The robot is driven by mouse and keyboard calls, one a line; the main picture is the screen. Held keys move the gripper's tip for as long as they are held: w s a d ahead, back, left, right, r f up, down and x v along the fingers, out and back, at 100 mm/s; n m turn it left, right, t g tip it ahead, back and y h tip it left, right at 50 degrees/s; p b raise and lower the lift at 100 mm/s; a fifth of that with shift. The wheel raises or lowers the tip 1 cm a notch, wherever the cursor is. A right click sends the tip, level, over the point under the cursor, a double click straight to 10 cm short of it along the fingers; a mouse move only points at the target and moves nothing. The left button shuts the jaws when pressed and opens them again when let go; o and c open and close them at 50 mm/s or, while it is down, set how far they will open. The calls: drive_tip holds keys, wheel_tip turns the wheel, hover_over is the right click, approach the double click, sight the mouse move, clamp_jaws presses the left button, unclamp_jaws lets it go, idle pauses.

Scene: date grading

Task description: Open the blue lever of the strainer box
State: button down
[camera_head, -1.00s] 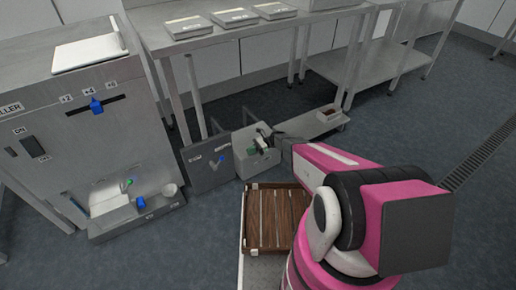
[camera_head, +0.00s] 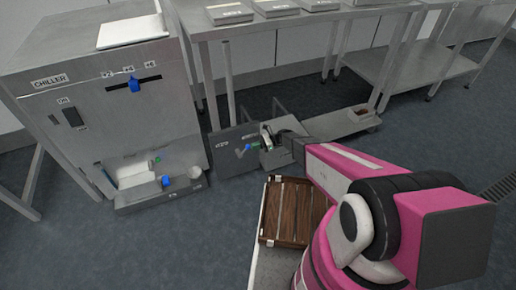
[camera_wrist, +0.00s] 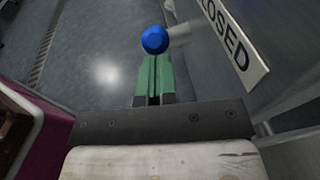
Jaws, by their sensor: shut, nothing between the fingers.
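The strainer box's grey front panel (camera_head: 226,160) stands low by the table legs in the head view, with a small label. Its blue lever (camera_head: 242,150) is on that panel. In the wrist view the lever's round blue knob (camera_wrist: 154,39) sits just beyond my green fingertips, on a pale stem from the right. A "CLOSED" sign (camera_wrist: 232,40) is on the panel beside it. My gripper (camera_wrist: 154,62) is shut and empty, its tips close to the knob; whether they touch it I cannot tell. My gripper also shows small in the head view (camera_head: 254,147).
A steel chiller (camera_head: 100,110) with a blue slider (camera_head: 134,85) stands left, with a low tray (camera_head: 150,198) before it. A brown slatted crate (camera_head: 290,235) lies in front of the box. A steel table (camera_head: 300,25) stands behind. Floor between chiller and crate is clear.

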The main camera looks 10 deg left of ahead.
drive_tip(key=shift+r, duration=0.1)
idle(0.3)
drive_tip(key=shift+s+a+r+h, duration=0.1)
drive_tip(key=shift+r+h, duration=0.1)
drive_tip(key=shift+h, duration=0.2)
